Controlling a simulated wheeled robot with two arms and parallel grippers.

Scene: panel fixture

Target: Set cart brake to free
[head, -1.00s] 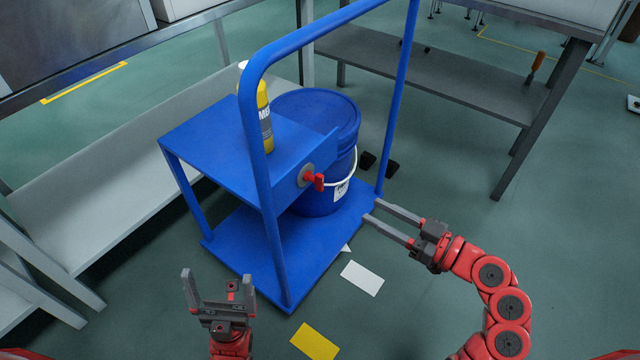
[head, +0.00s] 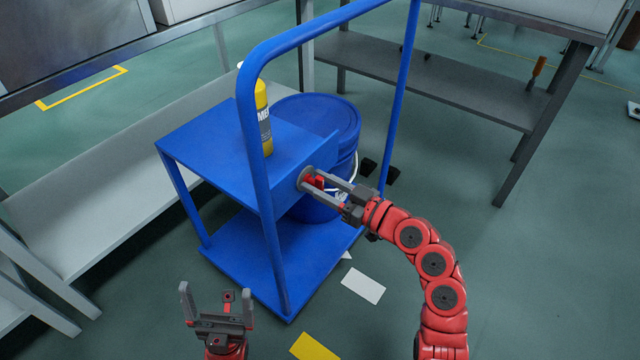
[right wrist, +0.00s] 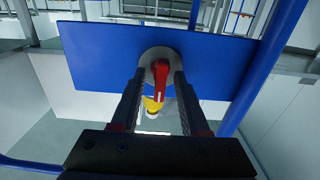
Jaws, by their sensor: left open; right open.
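The blue cart (head: 228,150) stands on the floor at the middle. Its brake is a red handle (head: 318,182) on a round grey disc (head: 304,180) on the panel at the shelf's edge. In the right wrist view the red handle (right wrist: 160,80) points down across the grey disc (right wrist: 146,56). My right gripper (head: 324,190) is open at the handle, with its fingers on either side of it; contact cannot be told. The right fingers also show in the right wrist view (right wrist: 154,92). My left gripper (head: 217,300) is open and empty, low in front of the cart.
A yellow bottle (head: 263,118) stands on the cart's top shelf. A blue bucket (head: 325,115) is on the lower deck. The blue push frame (head: 262,160) rises beside the right gripper.

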